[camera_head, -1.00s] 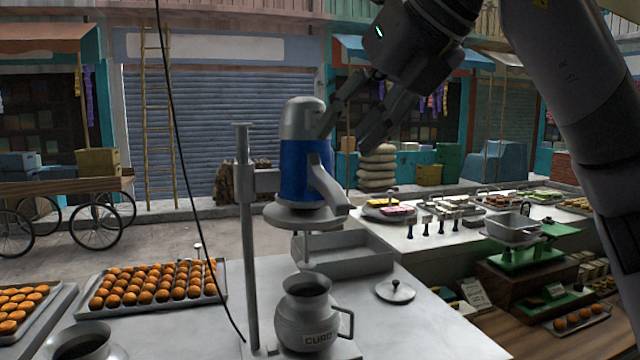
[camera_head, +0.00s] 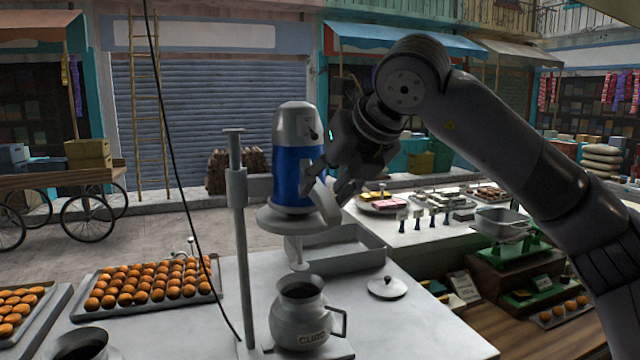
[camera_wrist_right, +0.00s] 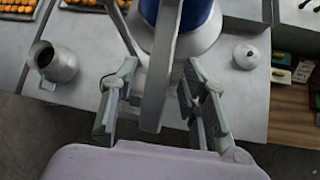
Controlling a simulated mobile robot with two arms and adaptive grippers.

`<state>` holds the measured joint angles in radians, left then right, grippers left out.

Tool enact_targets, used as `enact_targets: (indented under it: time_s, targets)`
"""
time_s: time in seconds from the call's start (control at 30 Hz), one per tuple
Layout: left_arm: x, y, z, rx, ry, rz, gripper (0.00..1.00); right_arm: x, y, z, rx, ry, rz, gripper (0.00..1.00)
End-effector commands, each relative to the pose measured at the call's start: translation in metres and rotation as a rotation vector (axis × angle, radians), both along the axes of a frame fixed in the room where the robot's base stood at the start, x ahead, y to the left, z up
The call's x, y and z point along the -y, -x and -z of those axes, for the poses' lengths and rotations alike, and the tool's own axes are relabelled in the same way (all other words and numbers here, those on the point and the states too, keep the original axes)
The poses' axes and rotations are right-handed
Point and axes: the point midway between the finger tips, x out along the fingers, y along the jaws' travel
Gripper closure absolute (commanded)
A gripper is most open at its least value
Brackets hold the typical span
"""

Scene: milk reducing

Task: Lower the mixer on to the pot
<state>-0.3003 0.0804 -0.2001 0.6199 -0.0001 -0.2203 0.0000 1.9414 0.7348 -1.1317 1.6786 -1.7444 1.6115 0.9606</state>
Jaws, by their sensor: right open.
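The mixer (camera_head: 291,165) has a silver top and a blue body, and it hangs on an upright metal post (camera_head: 239,230). Its grey handle sticks out towards me. The silver pot (camera_head: 304,318), labelled CURD, stands upright on the counter below, and the mixer's shaft (camera_head: 298,252) hangs above its open mouth. My right gripper (camera_head: 335,192) is beside the mixer's handle on its right. In the right wrist view, the open fingers (camera_wrist_right: 160,100) stand on either side of the grey handle (camera_wrist_right: 160,70), with gaps showing. My left gripper is not in view.
A round lid (camera_head: 387,287) lies on the counter right of the pot. An empty metal tray (camera_head: 345,250) is behind it. A tray of orange sweets (camera_head: 140,287) and another pot (camera_head: 85,345) are at the left. A black cable runs down left of the post.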

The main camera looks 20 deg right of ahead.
Motion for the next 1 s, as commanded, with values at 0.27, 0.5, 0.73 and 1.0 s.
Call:
enact_targets:
  time_s: [0.27, 0.5, 0.73, 1.0]
  targets:
    - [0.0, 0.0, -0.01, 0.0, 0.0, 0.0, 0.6, -0.005, -0.018, 0.018, 0.0, -0.001, 0.001, 0.6]
    - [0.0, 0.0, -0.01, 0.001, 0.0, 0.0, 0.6, -0.005, -0.02, 0.019, 0.002, -0.001, 0.001, 0.6]
    - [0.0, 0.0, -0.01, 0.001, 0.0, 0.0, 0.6, -0.005, -0.02, 0.019, 0.001, -0.001, 0.001, 0.72]
    - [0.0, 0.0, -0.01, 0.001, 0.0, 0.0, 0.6, -0.005, -0.02, 0.019, 0.001, -0.001, 0.001, 0.9]
